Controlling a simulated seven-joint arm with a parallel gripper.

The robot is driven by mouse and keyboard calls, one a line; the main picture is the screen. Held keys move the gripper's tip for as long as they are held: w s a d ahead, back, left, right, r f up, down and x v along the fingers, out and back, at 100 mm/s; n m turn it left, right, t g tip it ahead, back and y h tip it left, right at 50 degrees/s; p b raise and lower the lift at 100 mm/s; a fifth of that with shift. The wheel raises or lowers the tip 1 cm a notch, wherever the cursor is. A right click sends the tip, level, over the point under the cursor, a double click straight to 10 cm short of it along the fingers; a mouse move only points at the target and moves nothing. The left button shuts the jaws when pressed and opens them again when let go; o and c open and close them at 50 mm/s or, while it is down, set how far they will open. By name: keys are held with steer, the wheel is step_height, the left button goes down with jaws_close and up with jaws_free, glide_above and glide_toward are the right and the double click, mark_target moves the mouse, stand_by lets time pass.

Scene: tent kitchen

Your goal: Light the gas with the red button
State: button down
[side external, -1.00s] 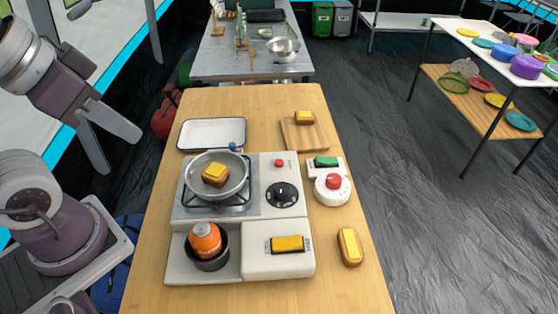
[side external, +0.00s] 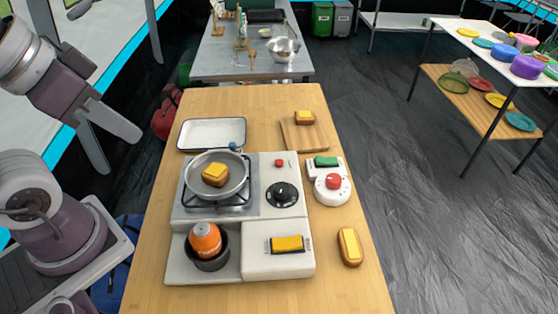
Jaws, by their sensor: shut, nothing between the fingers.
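The portable gas stove (side external: 276,205) stands on the wooden table, with a small red button (side external: 279,163) at its upper right, above a black knob (side external: 282,195). A pan (side external: 239,184) with a yellow-topped brown piece (side external: 214,174) in it sits over the burner. I cannot see a flame. An orange canister (side external: 205,240) stands in the stove's front left well. My gripper (side external: 122,155) is at the upper left, off the table's left side, well away from the red button. It is empty and touches nothing.
A white round device with a red knob (side external: 333,181) and a green block (side external: 326,162) stand right of the stove. A yellow-topped piece (side external: 349,247) lies at the front right. A white tray (side external: 206,132) and a wooden board (side external: 305,135) are behind. The table's front right is mostly clear.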

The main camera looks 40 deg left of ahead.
stand_by(0.3)
steer(key=m+t+h, duration=0.1)
steer(key=m+t, duration=0.2)
steer(key=m, duration=0.8)
glide_above(276, 163)
step_height(276, 163, down, 16)
steer(key=shift+r, duration=0.15)
steer(key=shift+f, duration=4.4)
steer(key=shift+f, duration=0.15)
steer(key=shift+f, duration=0.25)
